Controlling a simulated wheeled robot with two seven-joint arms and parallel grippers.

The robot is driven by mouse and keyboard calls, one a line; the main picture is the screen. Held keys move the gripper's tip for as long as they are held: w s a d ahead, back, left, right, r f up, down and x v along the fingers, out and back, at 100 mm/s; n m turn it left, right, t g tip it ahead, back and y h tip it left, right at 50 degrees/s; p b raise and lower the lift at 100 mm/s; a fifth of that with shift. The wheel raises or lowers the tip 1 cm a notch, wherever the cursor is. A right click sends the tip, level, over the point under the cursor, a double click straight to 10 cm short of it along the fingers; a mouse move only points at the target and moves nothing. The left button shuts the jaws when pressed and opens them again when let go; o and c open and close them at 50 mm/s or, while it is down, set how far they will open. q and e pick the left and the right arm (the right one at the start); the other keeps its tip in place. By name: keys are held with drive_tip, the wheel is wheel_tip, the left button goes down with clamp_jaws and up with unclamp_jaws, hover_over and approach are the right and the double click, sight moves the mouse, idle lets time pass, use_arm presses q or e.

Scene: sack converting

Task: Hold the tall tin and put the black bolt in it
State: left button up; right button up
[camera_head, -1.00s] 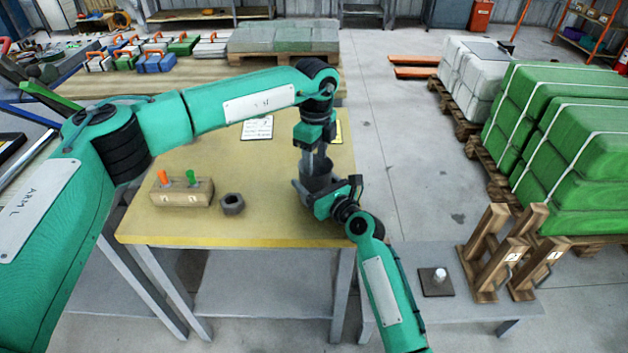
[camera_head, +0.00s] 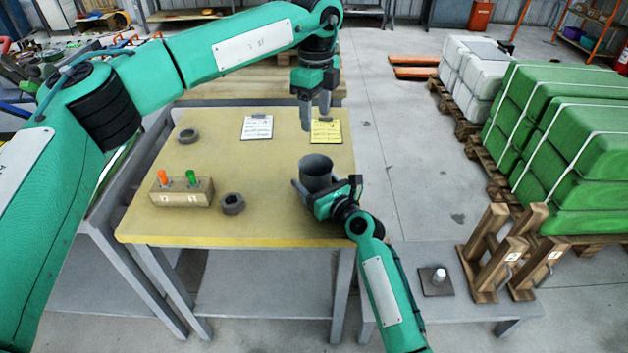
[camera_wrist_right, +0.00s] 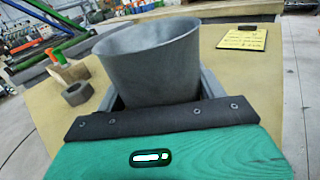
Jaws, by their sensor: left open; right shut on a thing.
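The tall tin (camera_head: 316,168) is a grey open-topped cup near the right side of the yellow table. My right gripper (camera_head: 312,190) is shut on the tin; in the right wrist view the tin (camera_wrist_right: 152,62) stands between its fingers, mouth up. My left gripper (camera_head: 315,116) is open and empty, raised above the table's back right, behind and above the tin. I cannot make out the black bolt in either view. The inside bottom of the tin is hidden in both views.
A wooden block (camera_head: 183,193) with an orange and a green peg stands on the left of the table (camera_head: 250,225). Two dark nuts (camera_head: 232,204) (camera_head: 188,136) lie nearby. A white card (camera_head: 257,127) and a yellow card (camera_head: 326,131) lie at the back. The table's middle is clear.

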drive_tip(key=o, duration=1.1)
drive_tip(key=shift+s, duration=0.1)
drive_tip(key=v, duration=1.2)
